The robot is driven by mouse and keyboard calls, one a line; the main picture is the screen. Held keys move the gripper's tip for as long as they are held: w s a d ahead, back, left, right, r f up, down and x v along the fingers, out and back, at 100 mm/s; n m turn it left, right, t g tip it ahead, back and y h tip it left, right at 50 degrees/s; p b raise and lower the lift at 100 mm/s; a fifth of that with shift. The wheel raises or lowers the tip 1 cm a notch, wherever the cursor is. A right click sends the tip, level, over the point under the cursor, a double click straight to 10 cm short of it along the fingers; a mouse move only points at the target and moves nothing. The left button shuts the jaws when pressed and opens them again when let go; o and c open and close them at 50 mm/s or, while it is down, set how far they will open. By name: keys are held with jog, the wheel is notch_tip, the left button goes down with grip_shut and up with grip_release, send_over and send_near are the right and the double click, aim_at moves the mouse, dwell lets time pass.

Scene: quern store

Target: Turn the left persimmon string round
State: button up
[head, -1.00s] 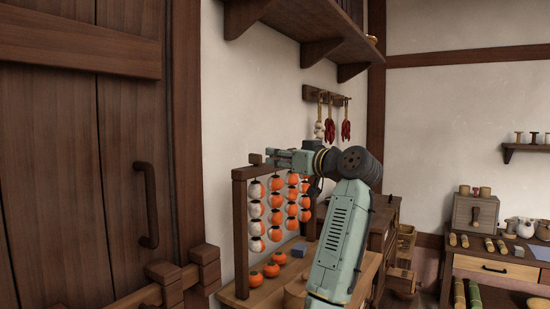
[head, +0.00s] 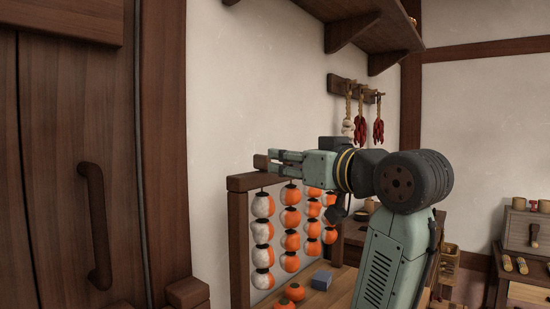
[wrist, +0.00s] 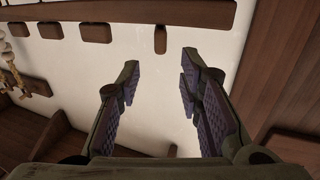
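The left persimmon string (head: 262,232) hangs from the left part of a wooden rack (head: 240,250) in the head view. Its fruits show white on the left and orange on the right. Several more strings, such as the second persimmon string (head: 291,218), hang to its right, mostly orange. My gripper (head: 276,162) is open and empty, level with the rack's top bar and above the strings, pointing left. No persimmon shows in the wrist view.
Loose persimmons (head: 295,291) and a grey-blue block (head: 321,280) lie on the wooden table below. A peg rail (head: 352,88) with garlic and red peppers is on the wall behind. A wooden door (head: 60,150) stands at left, a shelf (head: 350,20) above.

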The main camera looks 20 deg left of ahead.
aim_at(262, 157)
jog(key=p+x, duration=0.3)
jog(key=x, duration=0.5)
jog(key=shift+w+a+r, duration=0.1)
jog(key=shift+w+a, duration=0.1)
jog(key=shift+a, duration=0.15)
jog(key=shift+x, duration=0.75)
jog(key=shift+c, duration=0.3)
jog(key=shift+d, duration=0.1)
grip_shut()
